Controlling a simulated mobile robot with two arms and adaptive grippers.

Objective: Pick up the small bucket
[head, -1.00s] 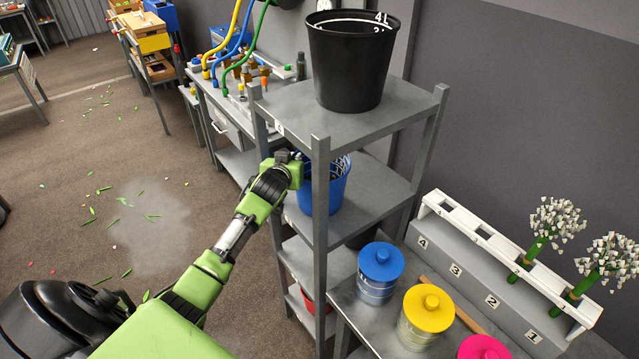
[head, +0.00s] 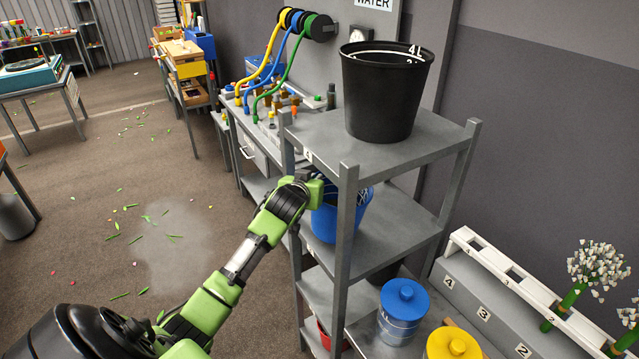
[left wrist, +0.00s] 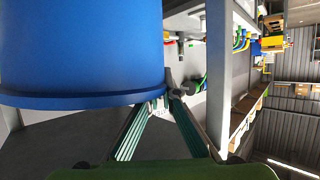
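A blue bucket (head: 326,222) stands on the second shelf from the top, partly behind the front post of the rack. It fills the upper left of the left wrist view (left wrist: 80,45), its rim edge running across. My left gripper (left wrist: 172,92) has its fingers converging at the bucket's rim, and they look shut on it. In the head view my left arm reaches from the lower left to that rim; the fingertips are hidden there. A larger black bucket (head: 385,100) marked 4L stands on the top shelf. My right gripper is not in view.
The grey rack's posts (head: 347,255) stand close to my arm. A red bucket (head: 325,335) and a dark bucket (head: 388,272) sit lower. Blue (head: 403,305) and yellow (head: 452,345) lidded tins are at lower right. The floor at left is open, with scattered green clippings.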

